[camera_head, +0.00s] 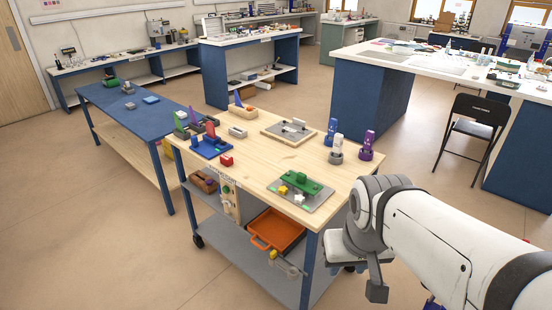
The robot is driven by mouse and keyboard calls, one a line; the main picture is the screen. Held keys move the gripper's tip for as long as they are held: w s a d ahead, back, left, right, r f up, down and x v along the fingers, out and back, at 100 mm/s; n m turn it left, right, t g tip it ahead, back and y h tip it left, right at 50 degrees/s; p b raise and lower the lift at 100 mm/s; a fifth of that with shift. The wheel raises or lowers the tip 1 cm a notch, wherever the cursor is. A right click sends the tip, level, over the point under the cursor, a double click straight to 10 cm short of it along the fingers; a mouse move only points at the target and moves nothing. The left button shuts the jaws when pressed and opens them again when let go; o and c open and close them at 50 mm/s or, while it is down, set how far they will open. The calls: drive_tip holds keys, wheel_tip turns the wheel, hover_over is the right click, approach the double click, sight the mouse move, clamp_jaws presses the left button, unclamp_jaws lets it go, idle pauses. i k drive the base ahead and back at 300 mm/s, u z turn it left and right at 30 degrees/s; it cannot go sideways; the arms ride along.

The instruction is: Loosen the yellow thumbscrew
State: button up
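A small yellow piece (283,190), which looks like the yellow thumbscrew, is at the front left of a green block fixture (305,183). The fixture is on a grey plate (318,201) on the near right part of the wooden cart top. The yellow piece is too small to show how it is seated. My gripper (376,291) hangs at the end of my white arm, beyond the cart's right edge. It is well apart from the yellow piece and points down. Its fingers are small and partly hidden, so I cannot tell whether it is open.
The wooden cart top (265,168) also holds a blue tray (211,150), a red block (226,160), a second plate (289,133) and upright purple (367,145) and blue pieces. An orange bin (276,232) is below. A blue table (132,105) is at left.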

sight(282, 191)
drive_tip(key=z, duration=0.05)
drive_tip(key=i, duration=0.9)
drive_tip(key=u, duration=0.1)
